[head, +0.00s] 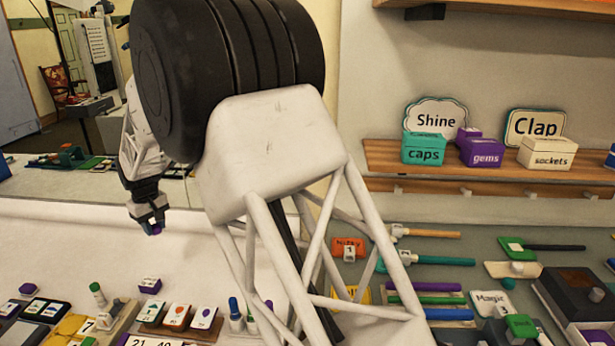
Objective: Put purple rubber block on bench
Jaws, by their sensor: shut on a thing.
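My gripper (151,222) is at the left of the head view, pointing down above the pale, bare surface (80,235). It is shut on a small purple block (155,229), and only a little of the block shows below the fingers. A gap seems to lie between the block and the surface, but its height is hard to judge. I cannot tell for certain which surface is the bench.
My arm hides the middle of the view. Cards, small blocks and trays crowd the front, including a purple-and-white block (150,286). Rods and tools lie at right. A wooden shelf (395,155) holds a teal box (425,150), a purple box (482,154) and signs.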

